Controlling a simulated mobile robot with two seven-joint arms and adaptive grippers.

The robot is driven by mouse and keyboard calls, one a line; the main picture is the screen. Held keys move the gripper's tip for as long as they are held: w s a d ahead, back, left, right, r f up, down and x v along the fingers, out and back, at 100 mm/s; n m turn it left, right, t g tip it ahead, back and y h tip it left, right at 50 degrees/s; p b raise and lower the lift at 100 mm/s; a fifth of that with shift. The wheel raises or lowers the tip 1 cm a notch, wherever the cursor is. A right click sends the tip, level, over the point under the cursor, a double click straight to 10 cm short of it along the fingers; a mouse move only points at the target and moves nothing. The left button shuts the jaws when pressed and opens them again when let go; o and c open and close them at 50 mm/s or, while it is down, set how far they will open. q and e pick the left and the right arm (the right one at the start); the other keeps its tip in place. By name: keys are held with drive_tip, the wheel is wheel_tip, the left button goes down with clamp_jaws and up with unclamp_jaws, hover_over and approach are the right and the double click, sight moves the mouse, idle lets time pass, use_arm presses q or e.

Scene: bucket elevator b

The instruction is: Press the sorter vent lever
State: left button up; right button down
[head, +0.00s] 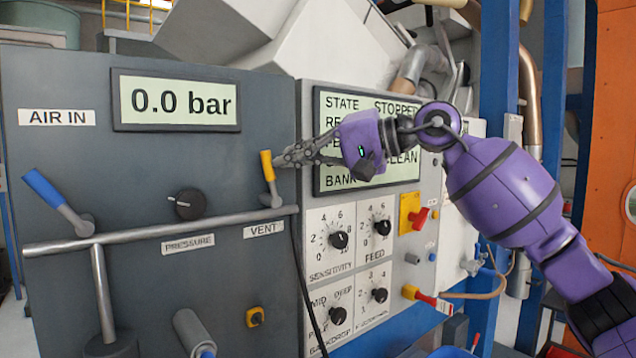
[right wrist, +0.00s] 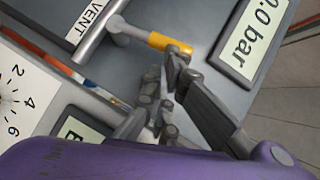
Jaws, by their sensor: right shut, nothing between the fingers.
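The vent lever has a yellow handle (head: 267,165) on a grey stem and stands nearly upright above the VENT label (head: 263,229) on the dark grey panel. In the right wrist view the yellow handle (right wrist: 168,43) lies at the top, with its tip at my fingertips. My right gripper (head: 280,159) is shut and empty, with its fingertips right beside the handle's upper end. I cannot tell whether they touch it. It also shows in the right wrist view (right wrist: 172,75). My left gripper is not in view.
A blue-handled lever (head: 45,188) stands at the left under AIR IN. A pressure knob (head: 188,203) and a grey pipe (head: 150,232) are on the panel. The display (head: 178,102) reads 0.0 bar. A screen (head: 340,180) and several knobs are at the right, partly behind my right arm.

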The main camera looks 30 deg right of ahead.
drive_tip(key=shift+s+a+r+n+h+p, duration=0.15)
drive_tip(key=shift+a+n+h+p, duration=0.15)
drive_tip(key=shift+a, duration=0.15)
drive_tip(key=shift+a+r+n+h+p, duration=0.2)
drive_tip(key=shift+a+n+p, duration=0.1)
drive_tip(key=shift+a, duration=0.1)
drive_tip(key=shift+a+f, duration=0.1)
drive_tip(key=shift+a, duration=0.2)
drive_tip(key=shift+s+r, duration=0.1)
drive_tip(key=shift+r, duration=0.1)
idle(0.6)
